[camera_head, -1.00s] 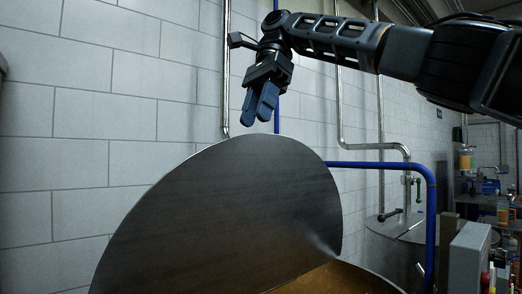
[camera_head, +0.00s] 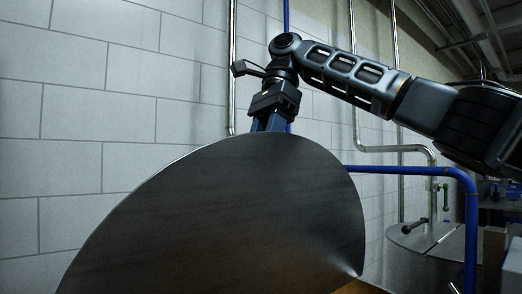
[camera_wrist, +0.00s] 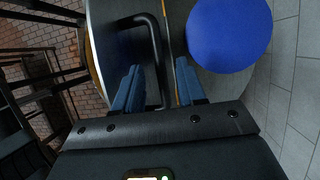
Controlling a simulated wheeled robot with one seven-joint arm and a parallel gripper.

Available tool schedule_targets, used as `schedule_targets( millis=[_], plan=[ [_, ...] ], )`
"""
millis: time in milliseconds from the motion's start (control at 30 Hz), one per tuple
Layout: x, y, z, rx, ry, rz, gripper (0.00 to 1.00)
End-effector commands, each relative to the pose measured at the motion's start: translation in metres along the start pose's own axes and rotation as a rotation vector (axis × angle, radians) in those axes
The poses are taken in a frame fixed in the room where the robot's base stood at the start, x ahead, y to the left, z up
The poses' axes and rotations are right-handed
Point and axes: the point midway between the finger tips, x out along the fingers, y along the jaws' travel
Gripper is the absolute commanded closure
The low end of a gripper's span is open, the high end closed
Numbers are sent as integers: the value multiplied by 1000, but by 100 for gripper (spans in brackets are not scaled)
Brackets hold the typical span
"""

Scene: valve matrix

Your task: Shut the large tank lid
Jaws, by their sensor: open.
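The large tank lid (camera_head: 225,215) is a grey metal half-disc standing raised and tilted up in the head view. Its curved edge is at the top, and a strip of the brownish tank inside shows below it. My gripper (camera_head: 268,124) points down at the lid's top edge, its fingertips hidden behind the lid. In the wrist view my gripper (camera_wrist: 157,88) has its two blue fingers apart. A black bent handle (camera_wrist: 155,60) shows between them; I cannot tell whether they touch it.
A blue pipe (camera_head: 410,171) runs right of the lid and bends down. Steel pipes (camera_head: 356,90) climb the white block wall (camera_head: 105,110). Another, closed metal tank top (camera_head: 425,238) stands at the right. A blue round shape (camera_wrist: 230,35) lies close to the right finger in the wrist view.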

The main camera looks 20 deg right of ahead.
Motion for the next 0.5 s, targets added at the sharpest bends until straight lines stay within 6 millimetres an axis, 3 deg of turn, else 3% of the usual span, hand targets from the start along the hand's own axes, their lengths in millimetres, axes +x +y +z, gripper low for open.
schedule_targets(
  millis=[200,500],
  plan=[
    [14,0,0,-1,-1,-1,60],
    [15,0,1,-1,-1,-2,60]
  ],
)
